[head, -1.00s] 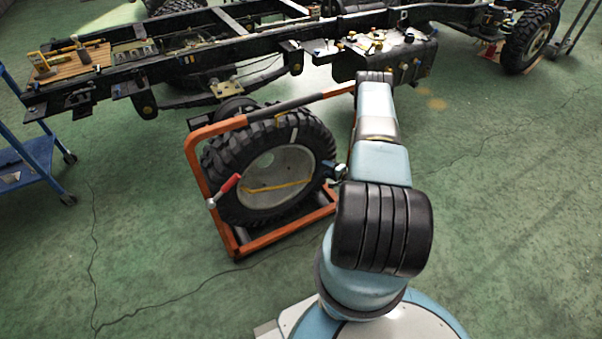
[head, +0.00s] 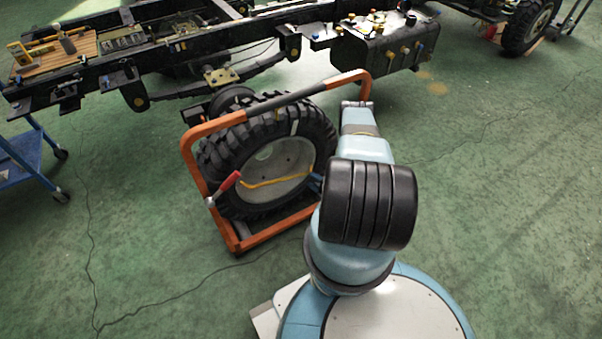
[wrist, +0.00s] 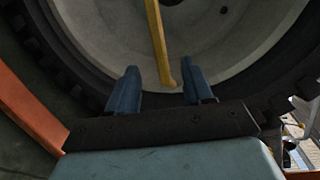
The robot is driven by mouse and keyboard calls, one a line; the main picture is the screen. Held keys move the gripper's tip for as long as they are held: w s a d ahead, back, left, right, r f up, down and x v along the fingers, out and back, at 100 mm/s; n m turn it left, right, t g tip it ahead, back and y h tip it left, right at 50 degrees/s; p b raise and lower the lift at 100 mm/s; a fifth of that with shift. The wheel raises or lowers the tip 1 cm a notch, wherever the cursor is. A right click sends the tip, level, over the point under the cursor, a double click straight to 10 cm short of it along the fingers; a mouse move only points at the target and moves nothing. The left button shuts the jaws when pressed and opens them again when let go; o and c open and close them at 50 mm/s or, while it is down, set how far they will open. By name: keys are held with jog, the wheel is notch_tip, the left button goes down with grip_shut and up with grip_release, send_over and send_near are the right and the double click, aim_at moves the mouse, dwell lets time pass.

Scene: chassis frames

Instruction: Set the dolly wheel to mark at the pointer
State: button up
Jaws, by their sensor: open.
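The dolly wheel is a black knobbly tyre (head: 222,150) on a pale grey rim (head: 290,158), upright in an orange dolly frame (head: 190,165). A white mark (head: 295,127) is on the tyre near the top. A small yellow pointer (head: 277,113) is at the frame's top bar, slightly left of the mark. A bent yellow bar (head: 270,183) crosses the rim. My gripper (wrist: 160,76) is open in the wrist view, its blue fingers either side of the yellow bar's end (wrist: 158,40) without visible contact. In the head view, my arm partly hides the gripper.
A red-handled lever (head: 229,180) sticks out at the dolly's left post. A black truck chassis (head: 170,60) stands close behind. A blue cart (head: 25,160) is at the left. The green floor right of my arm is clear.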

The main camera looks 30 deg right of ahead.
jog(key=x, duration=0.8)
jog(key=shift+w, duration=0.25)
jog(key=shift+a, duration=0.1)
jog(key=shift+c, duration=0.5)
grip_shut()
